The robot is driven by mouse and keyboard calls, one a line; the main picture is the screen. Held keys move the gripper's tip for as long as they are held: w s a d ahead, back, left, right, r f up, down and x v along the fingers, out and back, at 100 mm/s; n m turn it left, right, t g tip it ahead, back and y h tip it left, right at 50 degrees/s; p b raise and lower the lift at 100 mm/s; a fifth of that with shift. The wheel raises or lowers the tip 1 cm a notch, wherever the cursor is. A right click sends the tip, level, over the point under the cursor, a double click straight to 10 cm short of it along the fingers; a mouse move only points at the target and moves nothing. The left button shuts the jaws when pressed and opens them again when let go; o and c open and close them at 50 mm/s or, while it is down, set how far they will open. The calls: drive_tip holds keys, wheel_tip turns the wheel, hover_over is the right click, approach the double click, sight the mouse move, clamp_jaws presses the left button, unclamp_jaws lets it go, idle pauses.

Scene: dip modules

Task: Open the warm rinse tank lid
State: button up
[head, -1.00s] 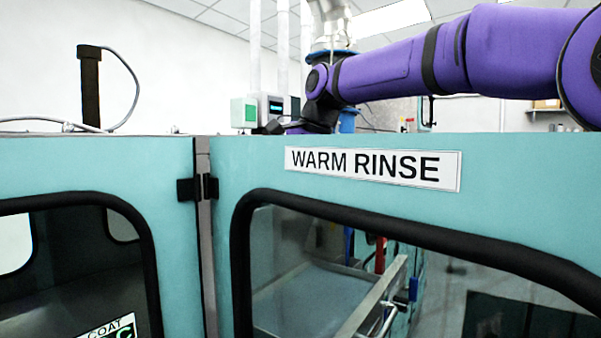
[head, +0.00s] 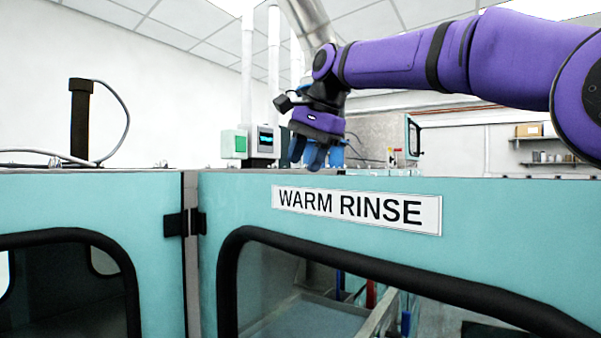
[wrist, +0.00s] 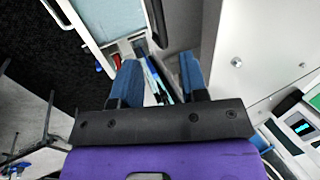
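The warm rinse tank's teal front (head: 225,215) fills the head view, with a white WARM RINSE label (head: 358,209) and a black-framed window. Through the window I see part of a pale basin and a metal rail. I cannot make out a lid for certain in either view. My gripper (head: 317,160) hangs above and beyond the tank's top edge, fingers pointing down. In the wrist view its two blue fingers (wrist: 160,78) are apart with nothing clearly held. Narrow bars and a grey panel (wrist: 185,28) lie beyond the fingertips, apart from them as far as I can tell.
A control box with a lit screen (head: 265,140) stands behind the tank, left of my gripper; a screen (wrist: 302,128) also shows at right in the wrist view. A black post (head: 80,118) with a cable rises at left. White pipes stand behind. A wall shelf (head: 550,163) is far right.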

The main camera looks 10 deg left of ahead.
drive_tip(key=shift+r, duration=0.1)
drive_tip(key=c, duration=0.6)
drive_tip(key=shift+s+d+f+n+g, duration=0.15)
drive_tip(key=shift+s+f+n+g, duration=0.1)
drive_tip(key=shift+n+g, duration=0.05)
clamp_jaws()
drive_tip(key=s+d+f+t+y, duration=0.2)
drive_tip(key=d+f+t+y, duration=0.25)
drive_tip(key=d+y, duration=0.65)
drive_tip(key=w+a+f, duration=0.2)
drive_tip(key=a, duration=0.4)
drive_tip(key=w+a+f+h, duration=0.1)
drive_tip(key=w+a+f, duration=0.1)
drive_tip(key=a, duration=0.4)
drive_tip(key=shift+w+f, duration=0.35)
drive_tip(key=shift+f, duration=0.1)
